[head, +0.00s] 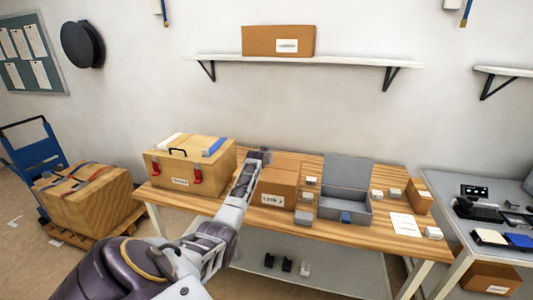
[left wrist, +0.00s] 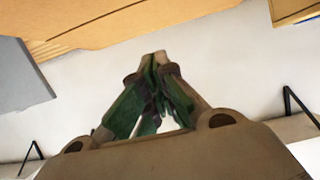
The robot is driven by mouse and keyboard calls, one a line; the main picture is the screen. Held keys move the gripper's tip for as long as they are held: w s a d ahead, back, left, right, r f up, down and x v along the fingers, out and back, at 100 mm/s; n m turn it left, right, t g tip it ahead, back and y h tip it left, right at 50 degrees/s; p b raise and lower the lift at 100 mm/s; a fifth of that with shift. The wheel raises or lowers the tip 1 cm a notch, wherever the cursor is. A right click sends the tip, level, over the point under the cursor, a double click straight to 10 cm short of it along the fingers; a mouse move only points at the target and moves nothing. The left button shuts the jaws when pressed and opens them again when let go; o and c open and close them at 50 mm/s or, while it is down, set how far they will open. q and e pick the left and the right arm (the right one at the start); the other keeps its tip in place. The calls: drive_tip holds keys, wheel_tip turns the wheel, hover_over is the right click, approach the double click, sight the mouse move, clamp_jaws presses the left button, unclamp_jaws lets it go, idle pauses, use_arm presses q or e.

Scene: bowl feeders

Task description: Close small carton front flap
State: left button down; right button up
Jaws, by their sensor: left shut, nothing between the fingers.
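The small brown carton (head: 278,188) stands on the wooden table, with a white label on its front. Its top looks roughly flat in the head view, and I cannot tell how each flap lies. My left gripper (head: 260,155) is behind the carton's back left corner, with my arm passing along the carton's left side. In the left wrist view the green-padded fingers of my left gripper (left wrist: 157,58) are together and empty. A brown cardboard surface (left wrist: 140,18), apparently the carton, lies beyond the fingertips, apart from them. My right gripper is not in view.
A wooden chest (head: 188,165) with red latches stands left of my arm. An open grey box (head: 347,172) with a raised lid is right of the carton. Small white-labelled boxes (head: 303,217) stand close by. A wall shelf (head: 305,61) holds another carton (head: 266,41).

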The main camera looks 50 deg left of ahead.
use_arm(q)
drive_tip(key=s+d+r, duration=0.2)
drive_tip(key=s+r, duration=0.2)
drive_tip(key=shift+d+r+b, duration=0.2)
drive_tip(key=shift+b, duration=0.1)
idle(0.5)
idle(0.4)
